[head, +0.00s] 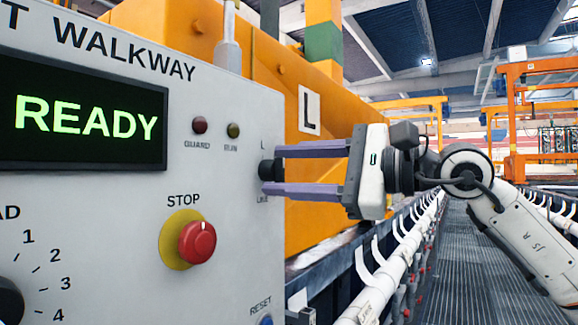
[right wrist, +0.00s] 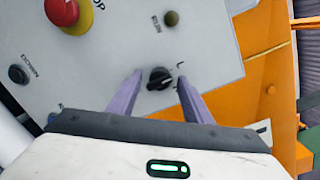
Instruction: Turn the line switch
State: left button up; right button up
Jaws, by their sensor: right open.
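The line switch (head: 268,170) is a small black rotary knob near the right edge of the grey control panel (head: 225,275). In the right wrist view the knob (right wrist: 159,78) shows a pale pointer mark, with lettering beside it. My right gripper (head: 270,170) comes in from the right, its two purple fingers apart, one above and one below the knob. In the right wrist view the fingers (right wrist: 160,82) stand on either side of the knob with gaps; I cannot tell whether either touches it. My left gripper is not in view.
A green READY display (head: 85,120) sits at upper left. A red STOP button (head: 197,242) on a yellow base projects from the panel, left of the switch. GUARD (head: 199,124) and RUN (head: 233,130) lamps sit above. An orange housing (head: 330,235) stands behind; a grated walkway (head: 450,270) runs right.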

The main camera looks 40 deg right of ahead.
jog(key=shift+c, duration=0.4)
jog(key=c, duration=0.8)
jog(key=m+b, duration=0.1)
jog(key=m, duration=0.3)
jog(key=shift+m, duration=0.3)
jog(key=m+t, duration=0.1)
jog(key=m, duration=0.3)
jog(key=shift+m+b, duration=0.3)
jog(key=shift+m, duration=1.6)
